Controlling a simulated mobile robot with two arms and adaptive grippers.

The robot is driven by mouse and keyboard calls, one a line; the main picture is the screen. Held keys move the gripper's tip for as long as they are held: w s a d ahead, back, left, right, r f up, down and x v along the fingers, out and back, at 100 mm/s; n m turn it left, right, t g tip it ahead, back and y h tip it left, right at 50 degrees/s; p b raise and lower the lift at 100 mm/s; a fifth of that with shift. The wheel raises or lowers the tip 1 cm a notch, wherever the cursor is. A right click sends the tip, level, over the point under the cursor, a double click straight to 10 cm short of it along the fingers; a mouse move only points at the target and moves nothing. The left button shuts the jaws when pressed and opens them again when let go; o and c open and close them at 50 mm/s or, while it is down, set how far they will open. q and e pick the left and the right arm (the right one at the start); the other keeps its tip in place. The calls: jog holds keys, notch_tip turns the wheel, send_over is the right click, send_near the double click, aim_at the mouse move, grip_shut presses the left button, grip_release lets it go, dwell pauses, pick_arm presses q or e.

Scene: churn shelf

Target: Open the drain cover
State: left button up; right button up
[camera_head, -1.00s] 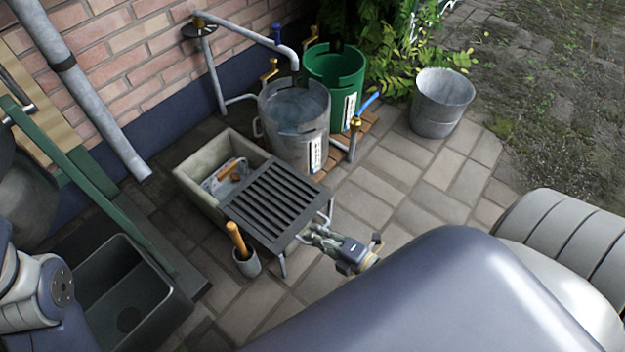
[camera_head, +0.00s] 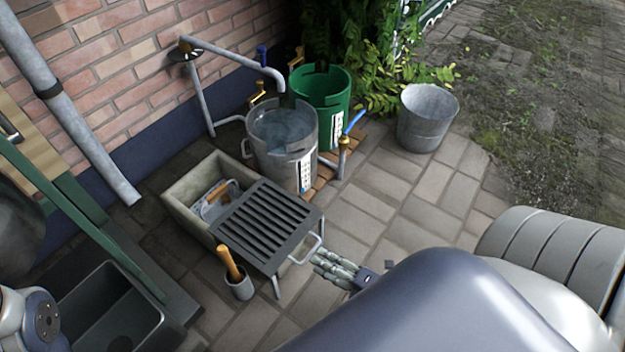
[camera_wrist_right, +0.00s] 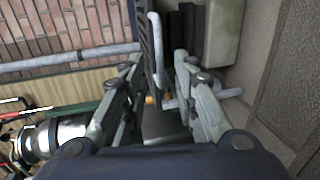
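The drain cover is a dark slatted grate (camera_head: 268,222) lying flat over the right part of a stone basin (camera_head: 178,183). A pale metal bar handle (camera_head: 310,252) sticks out at its right edge. My right gripper (camera_head: 322,262) is beside this handle, its wrist partly hidden by my body. In the right wrist view, the open fingers (camera_wrist_right: 160,72) stand on either side of the handle bar (camera_wrist_right: 155,45), with gaps visible. The grate's slatted edge (camera_wrist_right: 143,38) shows behind. My left gripper is out of view; only part of that arm shows at lower left.
A small cup with a wooden handle (camera_head: 238,284) stands in front of the grate. A metal water bucket (camera_head: 285,160) and a green bucket (camera_head: 335,92) stand behind. A dark sink (camera_head: 100,310) is at left. Paving right of the grate is clear toward an empty bucket (camera_head: 428,118).

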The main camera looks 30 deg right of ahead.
jog(key=v, duration=0.6)
jog(key=shift+s, duration=0.1)
dwell(0.3)
